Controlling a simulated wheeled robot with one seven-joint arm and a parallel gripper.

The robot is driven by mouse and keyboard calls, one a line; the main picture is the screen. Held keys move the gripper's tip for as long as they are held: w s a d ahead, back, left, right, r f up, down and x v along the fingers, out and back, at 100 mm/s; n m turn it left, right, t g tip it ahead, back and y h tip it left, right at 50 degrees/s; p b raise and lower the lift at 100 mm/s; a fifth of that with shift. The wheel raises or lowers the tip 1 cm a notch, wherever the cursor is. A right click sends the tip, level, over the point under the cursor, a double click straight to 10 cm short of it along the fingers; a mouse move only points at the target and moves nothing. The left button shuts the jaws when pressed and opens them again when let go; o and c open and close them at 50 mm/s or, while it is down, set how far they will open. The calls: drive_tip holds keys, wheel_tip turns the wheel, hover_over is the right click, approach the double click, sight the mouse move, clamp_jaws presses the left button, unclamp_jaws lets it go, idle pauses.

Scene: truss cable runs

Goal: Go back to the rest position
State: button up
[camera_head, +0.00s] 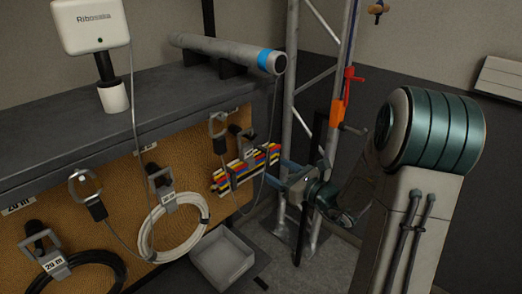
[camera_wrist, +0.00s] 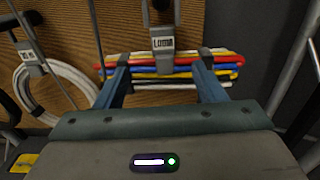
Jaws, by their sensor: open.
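My gripper (camera_head: 275,171) is open at the right of the work board, its two blue fingers pointing left toward a bundle of red, yellow, blue and white cables (camera_head: 247,168). In the wrist view the fingers of my gripper (camera_wrist: 165,78) are spread wide, with nothing held between them. The cable bundle (camera_wrist: 172,68) lies level beyond the fingertips, below a grey labelled clip (camera_wrist: 162,40). Black straps show near both ends of the bundle. I cannot tell whether a fingertip touches it.
A white cable coil (camera_head: 174,228) and a black coil (camera_head: 90,262) hang on the brown board (camera_head: 125,180). A grey tray (camera_head: 222,257) sits below. A metal truss (camera_head: 285,200) stands close behind my gripper. A grey tube (camera_head: 225,52) lies on the bench (camera_head: 165,95).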

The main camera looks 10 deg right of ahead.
drive_tip(key=s+a+r+n+g+p, duration=0.2)
drive_tip(key=s+a+n+g+p, duration=0.1)
drive_tip(key=s+a+n+g, duration=0.4)
drive_tip(key=s+a+r+n+g+p, duration=0.25)
drive_tip(key=s+a+n+g, duration=0.25)
drive_tip(key=s+n, duration=0.45)
drive_tip(key=s+d+r+n+h+p, duration=0.4)
drive_tip(key=s+d+r+n+h, duration=0.2)
drive_tip(key=s+d+n+h, duration=0.2)
drive_tip(key=shift+s+d+r+n+h+p, duration=0.25)
drive_tip(key=shift+d+r+n+h+p, duration=0.15)
drive_tip(key=shift+d+n+h, duration=1.3)
drive_tip(key=shift+a+n+y, duration=0.25)
drive_tip(key=shift+a+y, duration=0.05)
drive_tip(key=shift+a, duration=0.1)
